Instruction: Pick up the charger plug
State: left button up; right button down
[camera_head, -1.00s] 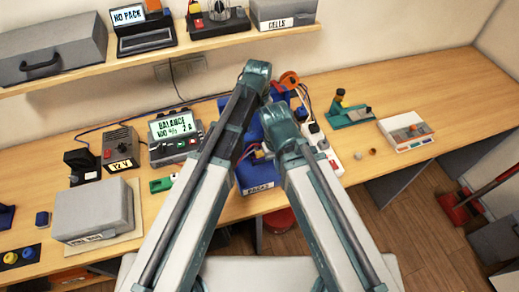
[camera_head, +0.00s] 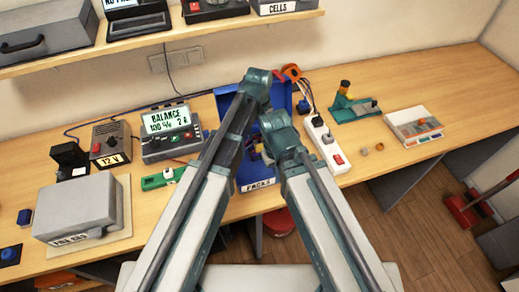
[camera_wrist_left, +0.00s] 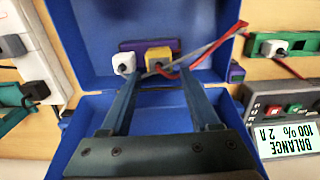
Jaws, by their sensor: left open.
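My left gripper (camera_wrist_left: 158,80) is open in the left wrist view, its two dark fingers pointing into an open blue box (camera_wrist_left: 75,130). Between and beyond the fingertips is a yellow plug-like piece (camera_wrist_left: 158,55) by a purple block (camera_wrist_left: 128,47); a white plug-like piece (camera_wrist_left: 123,64) sits to the left. Red and grey wires run from there to the upper right. I cannot tell which piece is the charger plug, nor any contact. In the head view my arms cover much of the blue box (camera_head: 224,102), labelled PACKS. My right gripper does not show.
The BALANCE charger (camera_head: 170,132) stands left of the box, with a green holder (camera_head: 158,182) in front. A white power strip (camera_head: 327,146) lies to the right. A grey case (camera_head: 75,205) stands at front left.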

aim_at(260, 141)
pick_arm(q)
notch_tip(260, 141, down, 5)
jog(key=b, duration=0.5)
jog(key=shift+s+d+f, duration=0.1)
jog(key=shift+f, duration=0.1)
pick_arm(e)
notch_tip(260, 141, down, 5)
jog(key=shift+f, duration=0.2)
pick_arm(q)
jog(key=shift+r, duration=0.1)
pick_arm(e)
jog(key=shift+r, duration=0.1)
pick_arm(q)
jog(key=shift+c, duration=0.3)
grip_shut()
